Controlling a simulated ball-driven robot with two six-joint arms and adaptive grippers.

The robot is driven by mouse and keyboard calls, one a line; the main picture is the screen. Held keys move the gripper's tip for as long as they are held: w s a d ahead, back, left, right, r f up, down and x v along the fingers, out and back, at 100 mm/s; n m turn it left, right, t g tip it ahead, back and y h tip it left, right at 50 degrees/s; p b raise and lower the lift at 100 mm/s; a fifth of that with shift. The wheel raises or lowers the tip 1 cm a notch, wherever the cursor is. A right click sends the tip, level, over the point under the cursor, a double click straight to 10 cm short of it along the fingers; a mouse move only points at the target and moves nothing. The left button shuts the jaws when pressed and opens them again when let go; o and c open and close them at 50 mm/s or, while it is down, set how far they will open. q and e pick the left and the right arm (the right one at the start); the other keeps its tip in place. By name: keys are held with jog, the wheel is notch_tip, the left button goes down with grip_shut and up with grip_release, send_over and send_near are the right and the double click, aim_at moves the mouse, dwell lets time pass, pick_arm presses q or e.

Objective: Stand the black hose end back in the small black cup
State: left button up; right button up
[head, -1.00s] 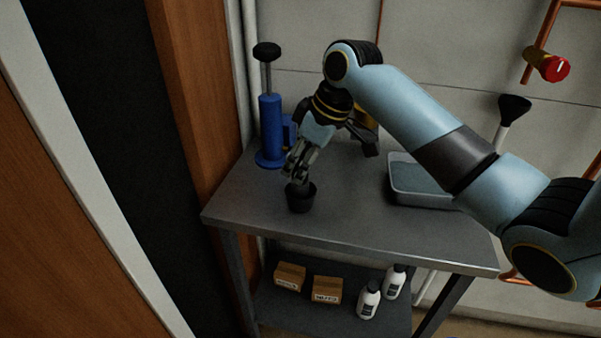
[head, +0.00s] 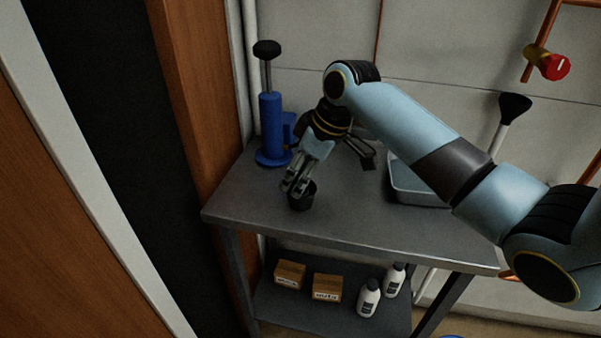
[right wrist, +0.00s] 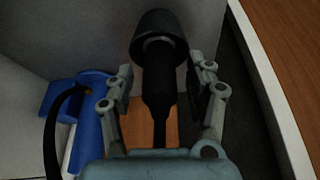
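The small black cup (head: 302,201) stands on the grey table, partly hidden by my right gripper (head: 296,187). In the right wrist view the cup (right wrist: 160,24) is beyond the fingertips. The black hose end (right wrist: 158,85) runs between the fingers with its tip inside the cup's mouth. My right gripper (right wrist: 164,88) is open, with a visible gap on each side of the hose end. Whether the tip rests on the cup's bottom is hidden. My left gripper is not in view.
A blue pump (head: 270,130) stands behind the cup at the table's left end. A grey tray (head: 412,188) is to the right. Boxes (head: 327,287) and white bottles (head: 368,298) sit on the lower shelf. A wooden door frame (head: 190,90) borders the left.

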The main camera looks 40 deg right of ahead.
jog(key=v, duration=1.2)
jog(key=shift+r, duration=0.35)
jog(key=shift+d, duration=0.1)
